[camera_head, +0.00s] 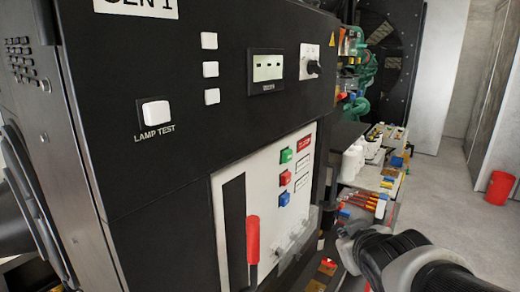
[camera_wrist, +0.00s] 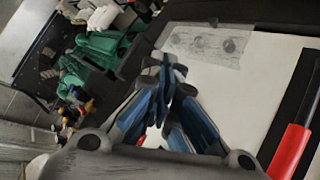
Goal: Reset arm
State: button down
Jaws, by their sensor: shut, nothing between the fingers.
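My gripper (camera_wrist: 168,88) is shut and empty in the wrist view, its blue-grey fingers together at the tips. Behind the fingers is the white breaker panel (camera_wrist: 270,75) of the genset, with the red lever handle (camera_wrist: 290,150) at the lower right. In the head view my arm comes in from the lower right, and my gripper (camera_head: 345,232) is beside the right edge of the white panel (camera_head: 265,180). The red lever handle (camera_head: 253,238) hangs at the panel's lower part, apart from my gripper. The fingertips are hard to make out there.
The black GEN 1 cabinet (camera_head: 180,90) fills the left and carries a lamp test button (camera_head: 156,113) and a rotary switch (camera_head: 313,66). Green, red and blue buttons (camera_head: 286,177) are on the panel. A cluttered bench (camera_head: 385,180) stands behind my arm. A red bin (camera_head: 500,187) stands on open floor.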

jog(key=s+a+f+m+g+b, duration=0.1)
jog(key=s+a+f+g+b, duration=0.1)
jog(key=s+f+b, duration=0.5)
jog(key=s+a+f+m+g+y+b, duration=0.1)
jog(key=s+f+b, duration=0.5)
jog(key=s+f, duration=0.8)
jog(key=s+a+m+g, duration=0.1)
jog(key=s+a+g, duration=0.1)
jog(key=g, duration=0.1)
jog(key=shift+s+f+g+b, duration=0.3)
jog(key=shift+s+f+b, duration=0.05)
jog(key=shift+f+b, duration=0.05)
